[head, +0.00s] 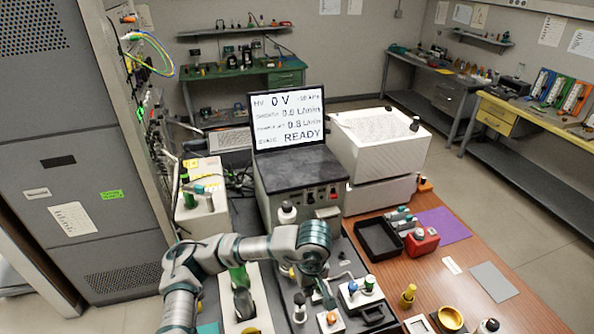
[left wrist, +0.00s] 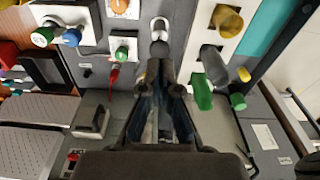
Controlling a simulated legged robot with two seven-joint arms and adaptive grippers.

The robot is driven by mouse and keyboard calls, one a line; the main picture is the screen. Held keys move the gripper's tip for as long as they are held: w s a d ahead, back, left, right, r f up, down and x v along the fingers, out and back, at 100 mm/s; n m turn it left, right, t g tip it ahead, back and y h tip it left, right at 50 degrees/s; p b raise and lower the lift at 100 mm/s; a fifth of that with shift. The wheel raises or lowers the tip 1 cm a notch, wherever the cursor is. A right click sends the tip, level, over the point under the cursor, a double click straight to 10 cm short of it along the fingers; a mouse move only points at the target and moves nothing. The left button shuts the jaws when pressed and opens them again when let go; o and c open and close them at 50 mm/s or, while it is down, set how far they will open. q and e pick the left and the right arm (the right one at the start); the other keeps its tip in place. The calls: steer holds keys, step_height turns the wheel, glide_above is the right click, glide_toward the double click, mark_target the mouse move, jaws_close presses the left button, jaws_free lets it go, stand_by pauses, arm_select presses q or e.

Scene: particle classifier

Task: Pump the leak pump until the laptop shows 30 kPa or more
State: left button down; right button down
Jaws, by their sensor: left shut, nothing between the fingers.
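The laptop (head: 289,122) stands open on a grey instrument at the centre of the head view. Its screen reads HV 0 V, two flow lines and READY; a small pressure figure at top right looks like -10 kPa but is blurred. My left gripper (head: 328,297) points down over the dark bench panel. In the left wrist view its fingers (left wrist: 160,75) are closed and empty, just short of a small grey post with a rounded metal tip (left wrist: 159,28). I cannot tell whether this post belongs to the leak pump. My right gripper is out of view.
A white plate with a grey cylinder and green ends (left wrist: 213,67) lies beside the gripper. Knobs on white plates (head: 361,291) are close on the other side. A black tray (head: 379,239) and red device (head: 421,242) stand farther right; a grey cabinet (head: 75,170) is left.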

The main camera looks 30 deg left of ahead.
arm_select(q)
steer(key=a+f+m+p, duration=0.1)
steer(key=m, duration=1.1)
steer(key=w+a+m+p, duration=0.1)
steer(key=m+p, duration=0.1)
steer(key=m, duration=1)
steer(key=w+a+f+m+p, duration=0.1)
steer(key=m+p, duration=0.1)
steer(key=m, duration=0.9)
steer(key=shift+f+m, duration=0.3)
steer(key=shift+m, duration=0.1)
